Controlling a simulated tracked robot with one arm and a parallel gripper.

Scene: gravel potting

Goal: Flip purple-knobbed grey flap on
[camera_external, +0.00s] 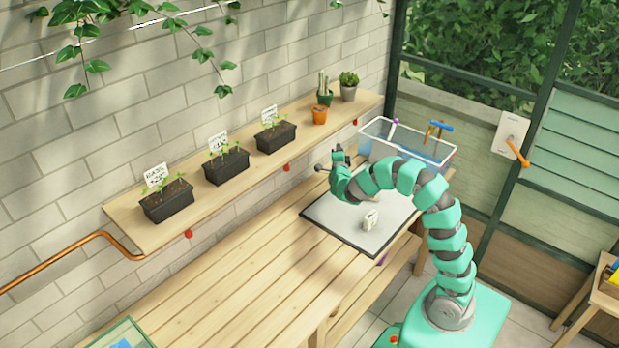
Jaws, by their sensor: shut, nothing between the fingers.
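My gripper (338,158) is at the end of the green and grey arm, above the far left part of the grey mat. It is shut and holds nothing that I can see. A small purple piece (382,259) shows at the front edge of the bench, just below the mat. Another small purple piece (396,122) shows at the far rim of the clear bin. I cannot tell which of them is the flap's knob, and the grey flap itself is not clear to me. My gripper is apart from both purple pieces.
The grey mat (323,212) lies on the wooden bench (230,290) with a small white object (370,219) on it. A clear bin (448,160) stands behind my arm. Plant pots (226,167) line the wall shelf (130,222). The bench's left part is mostly clear.

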